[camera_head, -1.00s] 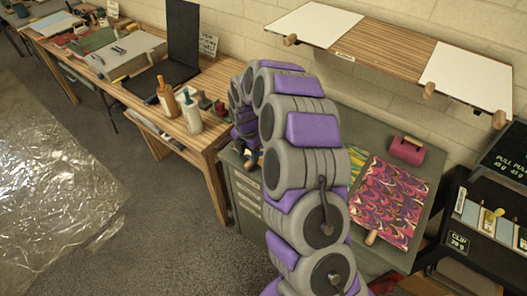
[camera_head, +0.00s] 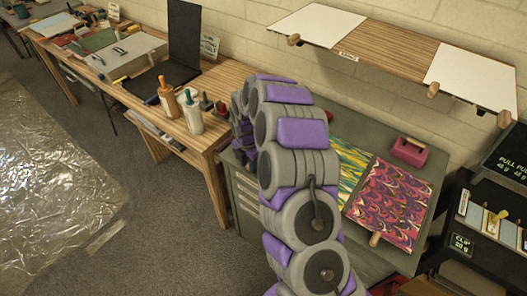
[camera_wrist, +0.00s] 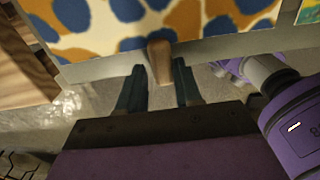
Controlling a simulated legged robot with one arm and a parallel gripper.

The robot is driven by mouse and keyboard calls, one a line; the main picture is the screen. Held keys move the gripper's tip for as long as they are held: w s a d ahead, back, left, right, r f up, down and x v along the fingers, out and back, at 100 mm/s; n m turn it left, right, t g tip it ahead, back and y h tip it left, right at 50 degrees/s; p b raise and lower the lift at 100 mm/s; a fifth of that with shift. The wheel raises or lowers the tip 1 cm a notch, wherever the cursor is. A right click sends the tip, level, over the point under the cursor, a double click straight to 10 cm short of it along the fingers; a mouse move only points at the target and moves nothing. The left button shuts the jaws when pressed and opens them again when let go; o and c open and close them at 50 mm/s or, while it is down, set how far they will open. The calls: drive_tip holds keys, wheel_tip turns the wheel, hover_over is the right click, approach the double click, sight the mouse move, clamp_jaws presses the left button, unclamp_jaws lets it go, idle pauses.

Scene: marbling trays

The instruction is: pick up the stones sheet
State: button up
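A sheet with blue, orange and cream stone-like blotches (camera_wrist: 100,22) fills the top of the wrist view; I take it for the stones sheet. A wooden tab (camera_wrist: 160,55) sticks out from its near edge. My gripper (camera_wrist: 159,72) is open, its two dark fingers on either side of the tab, with a gap on each side. The fingers do not visibly touch the tab. In the head view my arm hides this sheet and my gripper.
A yellow-green sheet (camera_head: 349,165) and a pink-purple swirled sheet (camera_head: 392,203) lie on the grey cabinet (camera_head: 366,258). A pink block with a handle (camera_head: 409,152) sits behind them. A shelf (camera_head: 390,52) hangs above. Bottles (camera_head: 192,112) stand on the wooden bench at left.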

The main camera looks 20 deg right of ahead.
drive_tip(key=shift+d, duration=0.35)
drive_tip(key=c, duration=0.4)
drive_tip(key=shift+c, duration=0.9)
clamp_jaws()
drive_tip(key=shift+a+r, duration=0.1)
drive_tip(key=shift+r, duration=0.05)
